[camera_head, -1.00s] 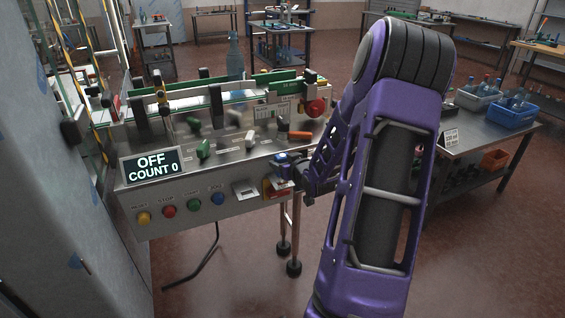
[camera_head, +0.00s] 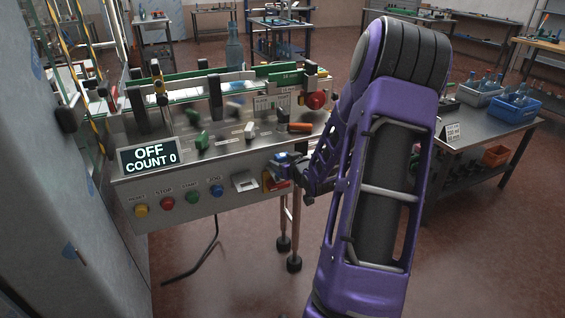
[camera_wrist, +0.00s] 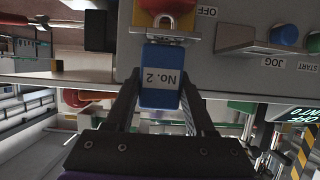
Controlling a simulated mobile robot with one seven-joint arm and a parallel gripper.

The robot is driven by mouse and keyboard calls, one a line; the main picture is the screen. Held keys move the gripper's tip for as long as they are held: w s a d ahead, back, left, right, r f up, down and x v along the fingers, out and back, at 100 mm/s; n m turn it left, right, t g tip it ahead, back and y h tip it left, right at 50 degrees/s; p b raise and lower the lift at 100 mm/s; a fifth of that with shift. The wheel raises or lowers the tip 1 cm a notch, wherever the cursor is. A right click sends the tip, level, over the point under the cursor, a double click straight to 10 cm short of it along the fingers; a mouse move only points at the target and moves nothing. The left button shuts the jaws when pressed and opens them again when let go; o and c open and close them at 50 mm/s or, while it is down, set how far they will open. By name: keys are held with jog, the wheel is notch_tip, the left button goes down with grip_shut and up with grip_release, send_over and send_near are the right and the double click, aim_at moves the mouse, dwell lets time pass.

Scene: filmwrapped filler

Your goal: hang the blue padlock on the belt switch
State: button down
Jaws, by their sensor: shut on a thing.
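The blue padlock (camera_wrist: 161,88), with a "No. 2" label shown upside down, is between the two fingers of my gripper (camera_wrist: 160,100) in the wrist view. My gripper is shut on its body. The belt switch (camera_wrist: 166,8), red with yellow, is at the top edge of the wrist view, just beyond the padlock. A metal bracket lies between them; I cannot tell whether the shackle is through it. In the head view the padlock (camera_head: 281,160) and my gripper (camera_head: 290,165) are at the panel's right end, and the switch (camera_head: 274,181) is partly hidden.
The panel has a row of buttons (camera_head: 167,203) and a display (camera_head: 149,156) reading OFF, COUNT 0. A side table (camera_head: 440,150) with bins stands to the right. Open floor lies below the panel.

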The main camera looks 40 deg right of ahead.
jog(key=shift+f+b, duration=0.3)
dwell(0.5)
jog(key=shift+c, duration=0.8)
grip_release()
jog(key=shift+s, duration=0.1)
jog(key=p+v, duration=0.1)
jog(key=v, duration=1.6)
jog(key=shift+p, duration=0.3)
jog(key=shift+s, duration=0.1)
